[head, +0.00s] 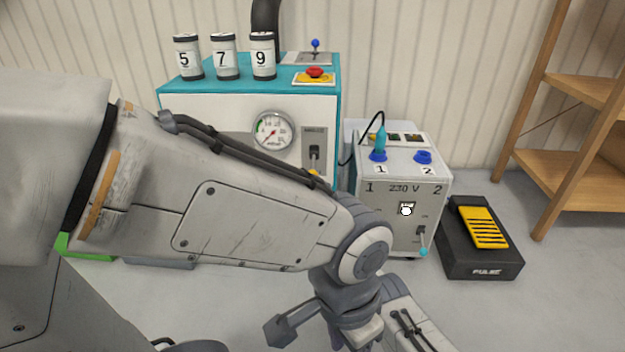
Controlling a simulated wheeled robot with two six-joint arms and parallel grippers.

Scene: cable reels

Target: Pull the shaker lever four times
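A teal-topped white machine (245,95) stands at the back left with a round gauge (273,131) on its front. Right of the gauge is a dark lever plate (314,140) with a small label I cannot read clearly. Its lever has a yellow-orange knob (313,173), partly hidden by my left arm. A blue-knobbed lever (315,44) stands upright on the machine's top. A grey 230 V box (385,220) has another lever with a teal knob (423,251), pointing down. I cannot tell which is the shaker lever.
Canisters 5 (187,57), 7 (225,57) and 9 (263,57) and a red button (314,72) are on the machine. A teal plug (379,142) stands in socket 1. A black pedal unit (480,240) and wooden shelf (575,160) are at right.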

